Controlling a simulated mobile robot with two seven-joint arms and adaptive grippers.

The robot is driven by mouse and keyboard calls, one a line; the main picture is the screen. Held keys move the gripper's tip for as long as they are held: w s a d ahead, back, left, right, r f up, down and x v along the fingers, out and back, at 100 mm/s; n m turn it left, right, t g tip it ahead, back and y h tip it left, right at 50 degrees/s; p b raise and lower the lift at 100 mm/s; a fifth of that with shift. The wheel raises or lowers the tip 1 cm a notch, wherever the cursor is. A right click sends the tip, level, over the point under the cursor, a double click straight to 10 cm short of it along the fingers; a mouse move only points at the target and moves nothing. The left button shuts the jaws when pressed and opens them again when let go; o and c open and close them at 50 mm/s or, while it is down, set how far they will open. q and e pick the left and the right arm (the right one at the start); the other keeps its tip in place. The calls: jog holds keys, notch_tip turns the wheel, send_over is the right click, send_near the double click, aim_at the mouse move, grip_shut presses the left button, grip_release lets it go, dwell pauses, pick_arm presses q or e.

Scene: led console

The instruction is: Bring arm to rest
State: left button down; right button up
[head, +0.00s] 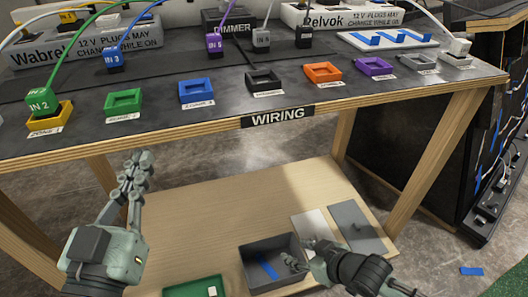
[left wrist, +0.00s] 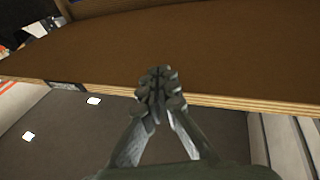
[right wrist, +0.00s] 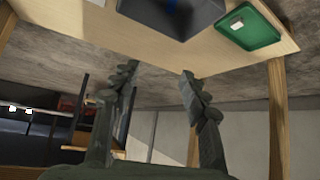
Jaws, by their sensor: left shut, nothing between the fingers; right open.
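My left gripper (head: 137,163) is shut and empty in front of the table's front edge, at the left of the head view. In the left wrist view its closed fingertips (left wrist: 158,85) show against the brown underside of a wooden board. My right gripper (head: 298,254) is low in the head view, over the lower shelf and in line with the grey bin (head: 250,277). In the right wrist view its fingers (right wrist: 155,80) stand wide apart with nothing between them.
The wiring table (head: 190,132) carries coloured sockets, among them a yellow one (head: 50,119) with the green IN 2 plug (head: 40,101) in it. The lower shelf (head: 210,215) holds a green tray (head: 190,287) and flat panels (head: 357,227). A black cabinet (head: 455,135) stands at the right.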

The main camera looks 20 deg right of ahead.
pick_arm(q)
jog(key=a+f+g+y+p, duration=0.2)
jog(key=a+f+g+p, duration=0.15)
jog(key=f, duration=0.55)
jog(key=a+f+g+y+p, duration=0.3)
jog(key=a+f+g, duration=0.1)
jog(key=f, duration=0.6)
pick_arm(e)
jog(key=s+d+r+m+g+h+p, duration=0.2)
jog(key=s+d+r+g+h+p, duration=0.1)
jog(key=s+d, duration=0.5)
jog(key=shift+s+r+m+g+h+p, duration=0.35)
jog(key=shift+s+g+h+p, duration=0.45)
jog(key=shift+g, duration=0.4)
jog(key=shift+w+d+f, duration=0.1)
jog(key=shift+c, duration=1.3)
pick_arm(q)
jog(key=s+a+f+n+g+y, duration=0.2)
jog(key=s+a+f+g+y, duration=0.1)
jog(key=s+a+f+g, duration=0.5)
jog(key=s+a+f, duration=0.3)
jog(key=f, duration=0.1)
jog(key=shift+s+f, duration=0.3)
jog(key=shift+f, duration=0.05)
pick_arm(e)
jog(key=shift+d, duration=0.1)
